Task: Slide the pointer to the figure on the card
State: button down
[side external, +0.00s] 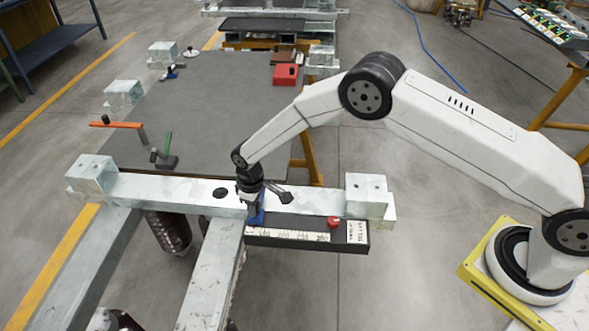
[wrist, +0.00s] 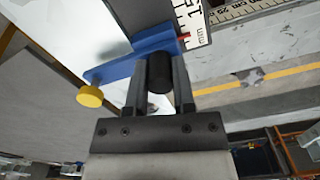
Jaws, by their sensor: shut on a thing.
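A blue pointer (side external: 258,212) sits at the left end of a dark rail in the side view. It also shows in the wrist view (wrist: 125,62), with a yellow knob (wrist: 90,96) at one end. My gripper (side external: 250,197) is above it, its fingers (wrist: 159,80) shut around the pointer's black post (wrist: 160,70). A pale scale strip (side external: 290,234) runs along the rail. A white card (side external: 357,232) with print too small to read is at the rail's right end. In the wrist view, a white printed piece (wrist: 193,25) reads partly "15" and "mm", beside the pointer's red-tipped end.
A red knob (side external: 333,222) stands on the rail just left of the card. A pale beam (side external: 170,190) with end blocks runs behind the rail. A grey table (side external: 215,120) behind holds tools and a red box (side external: 285,75).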

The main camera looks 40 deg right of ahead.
jog(key=shift+s+d, duration=1)
jog(key=shift+d, duration=0.05)
jog(key=shift+c, duration=2.3)
grip_release()
jog(key=shift+r, duration=0.1)
notch_tip(320, 180, up, 8)
